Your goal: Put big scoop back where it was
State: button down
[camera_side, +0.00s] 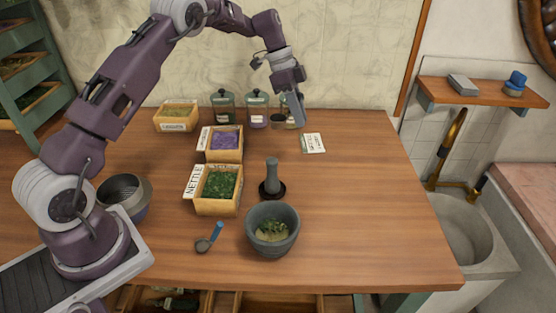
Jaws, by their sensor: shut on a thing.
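A small dark rounded part (278,118) shows just left of the fingers and looks like the bowl of the big scoop. I cannot tell whether it touches the table. Another scoop (209,241), with a blue handle and grey bowl, lies at the front of the table, left of the mortar.
A mortar (283,247) with green leaves stands at the front, with a pestle (271,175) upright behind it. A nettle box (217,207), a purple-filled box (225,157) and lidded jars (222,108) stand farther back. A card (313,143) lies near my gripper. The table's right side is clear.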

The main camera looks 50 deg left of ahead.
notch_tip(320, 180, down, 12)
jog(key=shift+r, duration=0.1)
jog(key=c, duration=1.4)
grip_release()
jog(key=v, duration=1.2)
